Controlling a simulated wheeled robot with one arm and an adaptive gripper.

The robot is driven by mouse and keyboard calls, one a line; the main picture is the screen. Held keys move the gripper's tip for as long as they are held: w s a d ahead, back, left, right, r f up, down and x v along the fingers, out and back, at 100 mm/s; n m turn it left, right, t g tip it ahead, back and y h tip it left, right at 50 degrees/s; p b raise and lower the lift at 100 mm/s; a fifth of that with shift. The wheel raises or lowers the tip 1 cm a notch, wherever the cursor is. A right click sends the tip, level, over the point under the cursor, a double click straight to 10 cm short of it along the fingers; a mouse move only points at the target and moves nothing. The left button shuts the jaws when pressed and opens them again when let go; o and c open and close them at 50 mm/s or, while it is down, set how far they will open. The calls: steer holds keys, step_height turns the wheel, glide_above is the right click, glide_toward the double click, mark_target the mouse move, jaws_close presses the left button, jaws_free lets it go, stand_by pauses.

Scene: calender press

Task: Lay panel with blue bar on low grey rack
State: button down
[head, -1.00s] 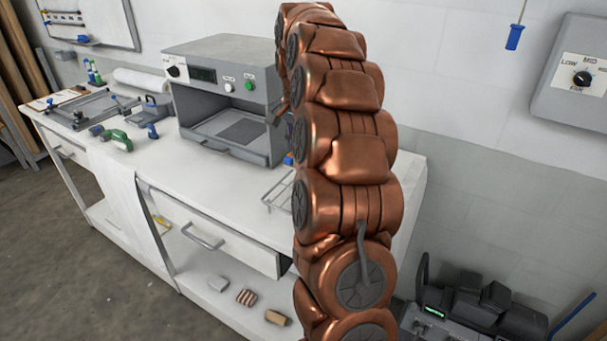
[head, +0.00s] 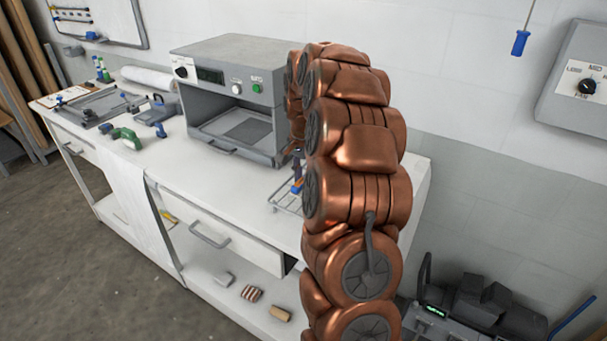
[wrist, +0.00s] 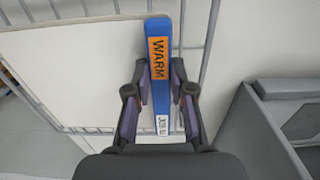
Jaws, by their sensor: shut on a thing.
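The white panel (wrist: 70,62) shows in the wrist view. Its blue bar (wrist: 159,98) runs along its right edge and carries an orange label reading WARM. My gripper (wrist: 158,72) is shut on the blue bar, one finger on each side. The grey wire rack (wrist: 205,40) lies beneath, with wires showing past the panel at the top, left and right. I cannot tell whether the panel touches the wires. In the head view the rack (head: 284,200) stands on the white bench, right of the press. A blue piece shows over it; my arm hides most of the gripper and panel.
The grey press (head: 230,95) with an open front stands on the white bench (head: 185,165), left of the rack. Its grey side is close to the right of my gripper in the wrist view. Green and blue tools (head: 125,137) lie farther left. A control box (head: 575,85) hangs on the wall.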

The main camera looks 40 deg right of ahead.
steer(key=c, duration=1)
jaws_free()
step_height(320, 180, up, 12)
steer(key=b, duration=0.3)
steer(key=shift+b, duration=0.4)
